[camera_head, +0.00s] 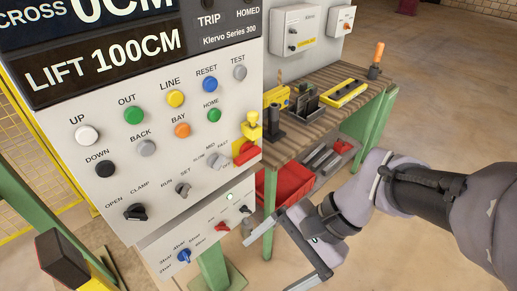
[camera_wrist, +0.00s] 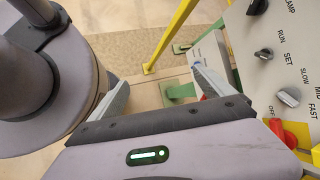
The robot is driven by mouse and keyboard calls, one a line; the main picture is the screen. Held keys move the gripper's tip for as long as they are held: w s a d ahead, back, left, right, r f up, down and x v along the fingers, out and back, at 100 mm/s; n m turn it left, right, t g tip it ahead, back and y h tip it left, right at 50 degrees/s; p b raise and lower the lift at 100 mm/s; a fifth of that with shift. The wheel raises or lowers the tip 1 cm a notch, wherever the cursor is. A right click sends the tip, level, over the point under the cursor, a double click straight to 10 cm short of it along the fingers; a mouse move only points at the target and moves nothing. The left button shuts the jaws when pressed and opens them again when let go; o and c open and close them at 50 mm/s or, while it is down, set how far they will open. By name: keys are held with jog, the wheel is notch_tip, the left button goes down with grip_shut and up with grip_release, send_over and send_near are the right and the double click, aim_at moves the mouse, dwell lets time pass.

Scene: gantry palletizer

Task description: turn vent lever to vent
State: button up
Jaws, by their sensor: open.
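A lower control box (camera_head: 200,234) hangs under the main panel. It carries a blue knob (camera_head: 184,256), a small red lever (camera_head: 222,227) and a black knob (camera_head: 245,209). Their labels are too small to read, so I cannot tell for sure which is the vent lever. My gripper (camera_head: 272,262) is open and empty, to the right of the box and apart from it. In the wrist view both fingers of my gripper (camera_wrist: 160,85) stand wide apart, with the box edge (camera_wrist: 208,45) by the right finger. A bit of red shows behind that finger.
The main panel (camera_head: 150,165) with buttons and selector knobs rises above the box; a red knob (camera_head: 246,152) sticks out at its right edge. A workbench (camera_head: 325,82) with tools and a red bin (camera_head: 287,190) stand behind. Open floor (camera_head: 440,100) lies to the right.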

aim_at(225, 230)
jog(key=w+a+f+m+t+y, duration=0.2)
jog(key=w+a+f+m+y, duration=0.8)
jog(key=w+f+m+y, duration=0.4)
jog(key=d+f+m+t+h, duration=0.35)
jog(key=f+m+t, duration=0.3)
jog(key=f, duration=0.35)
jog(key=d+f+m+t+h, duration=0.2)
jog(key=f+m+t+h, duration=0.25)
jog(key=f+m, duration=0.5)
jog(key=shift+n+t, duration=0.3)
jog(key=shift+n, duration=0.4)
jog(key=b+x, duration=0.1)
jog(key=x, duration=0.4)
jog(key=b+x, duration=0.1)
jog(key=x, duration=0.5)
jog(key=b+x, duration=0.2)
jog(key=x, duration=0.3)
jog(key=shift+a+f, duration=0.35)
jog(key=shift+a, duration=0.1)
